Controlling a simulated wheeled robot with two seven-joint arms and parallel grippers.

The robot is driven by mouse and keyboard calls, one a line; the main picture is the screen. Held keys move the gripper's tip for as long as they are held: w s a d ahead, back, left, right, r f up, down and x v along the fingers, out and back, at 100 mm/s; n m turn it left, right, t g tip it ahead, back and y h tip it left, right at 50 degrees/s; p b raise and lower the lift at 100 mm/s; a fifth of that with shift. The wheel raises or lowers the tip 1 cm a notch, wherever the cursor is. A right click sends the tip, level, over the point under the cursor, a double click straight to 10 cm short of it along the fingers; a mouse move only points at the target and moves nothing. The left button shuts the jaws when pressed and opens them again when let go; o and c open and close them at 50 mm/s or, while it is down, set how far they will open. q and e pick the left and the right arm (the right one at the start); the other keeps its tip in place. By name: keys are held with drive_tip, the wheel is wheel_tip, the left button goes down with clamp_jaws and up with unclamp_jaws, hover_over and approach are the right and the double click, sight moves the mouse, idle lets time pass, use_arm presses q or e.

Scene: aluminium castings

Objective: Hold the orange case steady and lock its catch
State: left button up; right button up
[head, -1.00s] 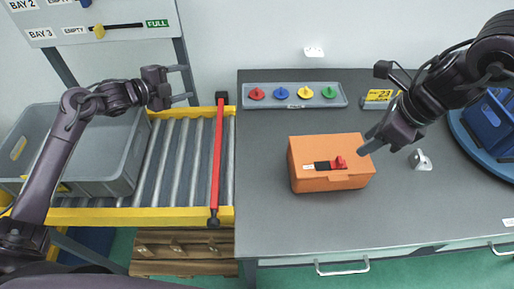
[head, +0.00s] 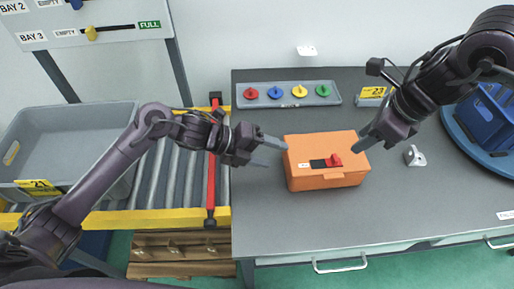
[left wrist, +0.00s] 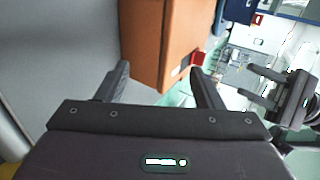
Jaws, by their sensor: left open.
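The orange case (head: 325,177) sits closed on the dark table. Its catch, a red slider (head: 333,160) on a black strip, is on the lid near the front. The case also shows in the left wrist view (left wrist: 170,40), just ahead of my fingers. My left gripper (head: 275,153) is open beside the case's left side, with nothing between its fingers. My right gripper (head: 366,146) is at the case's right side; one finger ends by the lid edge, and contact cannot be told. In the left wrist view its fingers (left wrist: 254,84) stand apart.
A tray with several coloured knobs (head: 290,103) lies behind the case. A yellow-labelled block (head: 372,95), a metal bracket (head: 414,156) and a blue bin (head: 487,118) stand to the right. A roller conveyor with a grey crate (head: 100,125) is left. The table in front is clear.

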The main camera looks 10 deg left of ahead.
sight(287, 159)
use_arm(q)
drive_tip(key=shift+x, duration=2.1)
drive_tip(key=shift+c, duration=0.3)
